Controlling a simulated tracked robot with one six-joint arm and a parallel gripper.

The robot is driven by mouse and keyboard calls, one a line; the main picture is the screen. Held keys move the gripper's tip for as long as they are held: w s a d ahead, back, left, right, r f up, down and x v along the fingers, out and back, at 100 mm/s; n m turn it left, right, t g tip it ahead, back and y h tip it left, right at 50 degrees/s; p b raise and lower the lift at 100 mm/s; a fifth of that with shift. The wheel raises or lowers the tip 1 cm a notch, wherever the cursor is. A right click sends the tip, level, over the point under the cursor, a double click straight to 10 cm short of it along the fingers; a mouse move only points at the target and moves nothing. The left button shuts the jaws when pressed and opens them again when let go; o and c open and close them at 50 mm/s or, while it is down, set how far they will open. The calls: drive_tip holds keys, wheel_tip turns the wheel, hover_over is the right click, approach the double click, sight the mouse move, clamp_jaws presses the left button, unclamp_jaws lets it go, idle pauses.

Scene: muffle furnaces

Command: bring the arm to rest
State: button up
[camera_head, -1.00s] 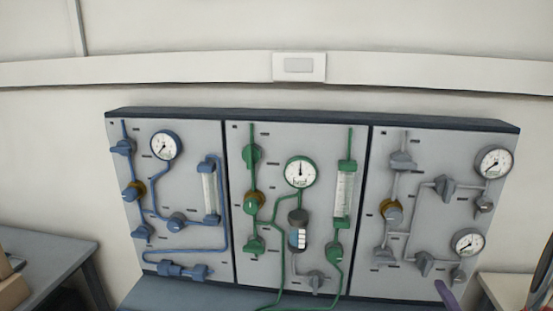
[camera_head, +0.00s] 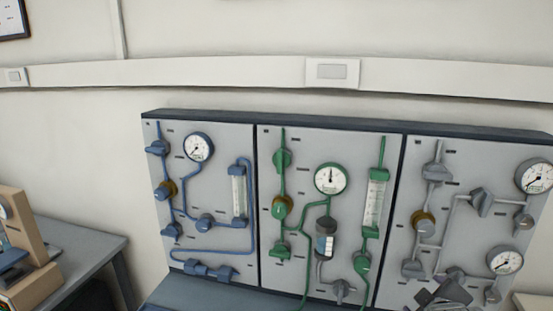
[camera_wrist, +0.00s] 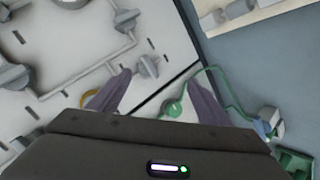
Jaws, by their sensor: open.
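My gripper (camera_wrist: 157,88) shows in the wrist view with its two purple-grey fingers spread apart and nothing between them. A panel with grey valves and pipes (camera_wrist: 65,50) lies beyond the fingers on the left, and part of a green line shows beyond them on the right. In the head view, a dark grey angular part (camera_head: 445,294) shows low in front of the right-hand grey-valve panel (camera_head: 405,215). It looks like the end of my arm, but its fingers cannot be made out there.
The blue-valve panel (camera_head: 215,140) and green-valve panel (camera_head: 270,262) stand left of the grey one, against the wall. A side table (camera_head: 82,238) with a wooden-cased device (camera_head: 27,228) is at the left. Open floor space between table and panels is narrow.

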drive_tip(key=s+a+r+m+g+y, duration=0.2)
drive_tip(key=s+a+m, duration=0.1)
drive_tip(key=s+a, duration=0.5)
drive_tip(key=s+a+r+m+g+y, duration=0.2)
drive_tip(key=s+a, duration=0.6)
drive_tip(key=a, duration=0.4)
drive_tip(key=shift+s+a+r+m+g, duration=0.3)
drive_tip(key=shift+a+r+m+g, duration=0.1)
drive_tip(key=shift+r+m, duration=0.35)
drive_tip(key=shift+d+f, duration=0.1)
drive_tip(key=shift+d, duration=0.05)
